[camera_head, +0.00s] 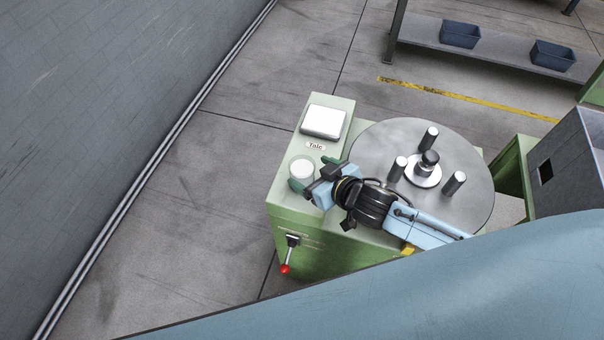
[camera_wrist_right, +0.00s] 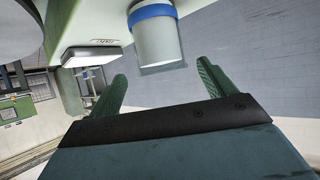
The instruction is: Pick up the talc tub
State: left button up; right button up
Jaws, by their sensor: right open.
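The talc tub (camera_head: 301,169) is a white round tub standing on the green machine's top, near its left front corner. In the right wrist view the tub (camera_wrist_right: 157,40) shows a blue band and sits just beyond my fingertips, roughly in line with the gap between them. My right gripper (camera_head: 313,174) is open and empty, close beside the tub on its right side. Its two green fingers (camera_wrist_right: 163,84) are spread apart in the wrist view. I cannot tell whether a finger touches the tub. My left gripper is not in view.
A white box (camera_head: 323,121) and a "Talc" label (camera_head: 316,146) are behind the tub. A round metal turntable (camera_head: 382,137) with several dark posts lies to the right, partly under my right arm. A red-knobbed lever (camera_head: 286,267) is on the machine's front.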

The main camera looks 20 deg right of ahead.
aim_at(298, 166)
jog(key=shift+x, duration=3.15)
jog(key=shift+a, duration=0.1)
jog(key=c, duration=1.2)
